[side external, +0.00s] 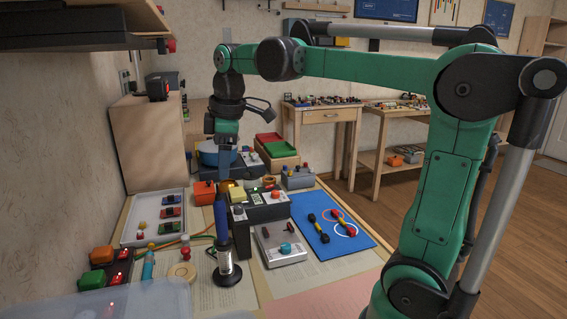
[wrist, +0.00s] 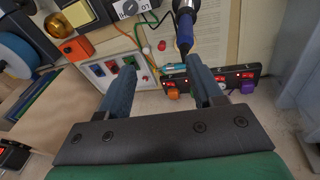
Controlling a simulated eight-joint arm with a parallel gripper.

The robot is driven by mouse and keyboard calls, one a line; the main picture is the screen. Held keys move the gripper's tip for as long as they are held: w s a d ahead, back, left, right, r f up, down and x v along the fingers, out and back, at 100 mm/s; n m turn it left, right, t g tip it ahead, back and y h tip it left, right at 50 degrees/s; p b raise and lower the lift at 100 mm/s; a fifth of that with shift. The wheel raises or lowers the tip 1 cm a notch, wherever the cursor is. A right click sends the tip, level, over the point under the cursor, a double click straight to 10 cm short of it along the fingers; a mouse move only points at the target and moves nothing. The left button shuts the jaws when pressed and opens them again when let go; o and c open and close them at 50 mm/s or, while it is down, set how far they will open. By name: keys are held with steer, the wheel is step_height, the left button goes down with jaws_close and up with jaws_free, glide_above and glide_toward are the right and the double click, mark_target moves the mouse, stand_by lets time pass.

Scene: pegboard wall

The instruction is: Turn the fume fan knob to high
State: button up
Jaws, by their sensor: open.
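No knob has a readable fume fan label, so I cannot tell which one it is. Candidates include a teal knob (side external: 285,247) on a pale control box in the side view and a small round dial (wrist: 127,8) on a dark unit at the top of the wrist view. My gripper (wrist: 160,82) is open with two dark blue fingers spread apart and nothing held between them. It points down above the far left part of the bench, where the side view only partly shows it. No knob setting is readable.
A blue-handled iron (side external: 221,225) stands upright in a holder; it also appears near the fingers in the wrist view (wrist: 185,32). The blue mat (side external: 360,235) has some bare room.

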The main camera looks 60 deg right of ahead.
steer(key=w+d+f+n+g, duration=0.3)
steer(key=d+n, duration=0.1)
steer(key=d, duration=0.3)
glide_above(238, 206)
steer(key=shift+y, duration=0.3)
step_height(238, 206, down, 4)
steer(key=shift+f, duration=3.05)
jaws_close()
